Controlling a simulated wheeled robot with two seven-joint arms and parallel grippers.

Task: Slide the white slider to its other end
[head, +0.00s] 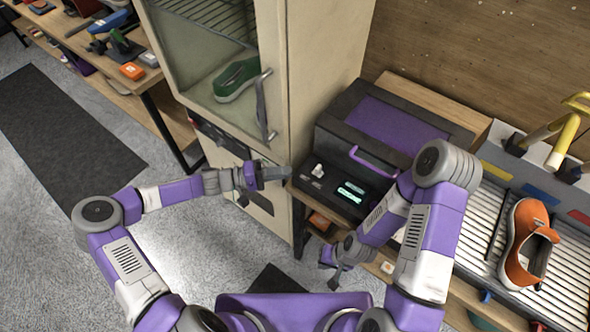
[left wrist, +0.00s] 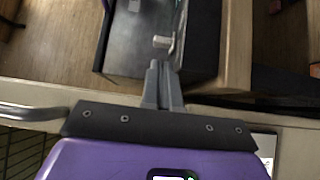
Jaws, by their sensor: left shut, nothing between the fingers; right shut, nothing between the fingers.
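A small white knob (head: 319,171), which looks like the white slider, stands on the sloped front panel of the black and purple machine (head: 328,186). A pale, short cylinder (left wrist: 162,42), apparently the same knob, shows just beyond the fingertips in the left wrist view. My left gripper (head: 286,173) is shut and empty, just left of the panel and pointing at the knob, with a small gap between. Its closed fingers also show in the left wrist view (left wrist: 156,68). My right gripper (head: 333,281) is shut and empty, low in front of the bench. The slider's track is too small to make out.
Two lit green displays (head: 350,192) sit right of the knob, below the purple lid handle (head: 374,160). A cream cabinet (head: 300,75) with a green shoe (head: 236,80) stands close behind my left gripper. An orange sneaker (head: 526,245) lies on the ribbed rack at right.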

